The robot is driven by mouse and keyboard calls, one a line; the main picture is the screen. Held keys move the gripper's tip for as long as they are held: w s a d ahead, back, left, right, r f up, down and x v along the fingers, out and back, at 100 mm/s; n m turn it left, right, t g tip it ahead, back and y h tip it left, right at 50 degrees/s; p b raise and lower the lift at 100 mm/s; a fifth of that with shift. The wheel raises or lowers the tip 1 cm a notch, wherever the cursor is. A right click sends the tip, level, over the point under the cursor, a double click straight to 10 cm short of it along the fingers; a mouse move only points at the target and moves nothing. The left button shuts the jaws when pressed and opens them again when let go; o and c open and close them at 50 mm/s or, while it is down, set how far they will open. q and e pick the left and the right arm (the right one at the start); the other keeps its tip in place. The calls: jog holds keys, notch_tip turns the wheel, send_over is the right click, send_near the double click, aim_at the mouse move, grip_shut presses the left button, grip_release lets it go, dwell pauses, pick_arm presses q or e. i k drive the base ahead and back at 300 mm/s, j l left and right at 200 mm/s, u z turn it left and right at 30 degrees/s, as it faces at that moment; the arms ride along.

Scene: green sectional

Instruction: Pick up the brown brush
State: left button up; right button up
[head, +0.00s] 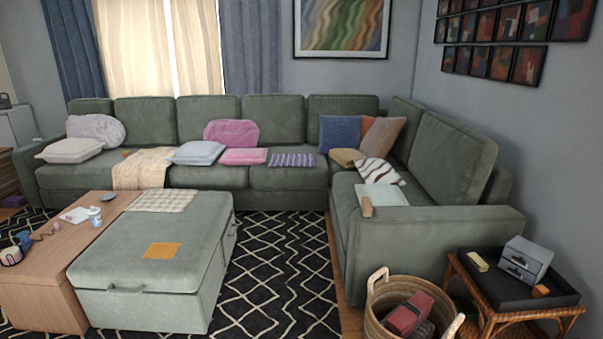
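I cannot make out a brown brush with certainty in the head view. A small tan-brown upright piece (366,206) at the front edge of the sofa's right section, beside a pale flat item (385,195), is too small to identify. A small orange-brown item (540,290) lies on the black tray of the side table at the right. Another small brown item (128,153) lies on the left part of the sofa. Neither of my grippers is in view.
A green sectional sofa (285,178) with several cushions spans the back and right. A green ottoman (110,250) and wooden table (35,275) stand at the left. A wicker basket (376,318) and side table (460,280) stand at the front right. The patterned rug (280,270) has free room.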

aim_at(367, 205)
jog(key=i, duration=0.75)
jog(key=i+j, duration=0.1)
jog(key=i, duration=0.6)
jog(key=i+j+z, duration=0.1)
jog(key=i+z, duration=0.4)
jog(key=i+j+z, duration=0.2)
jog(key=z, duration=0.25)
jog(key=i+j+z, duration=0.7)
jog(key=j+z, duration=0.15)
jog(key=z, duration=0.15)
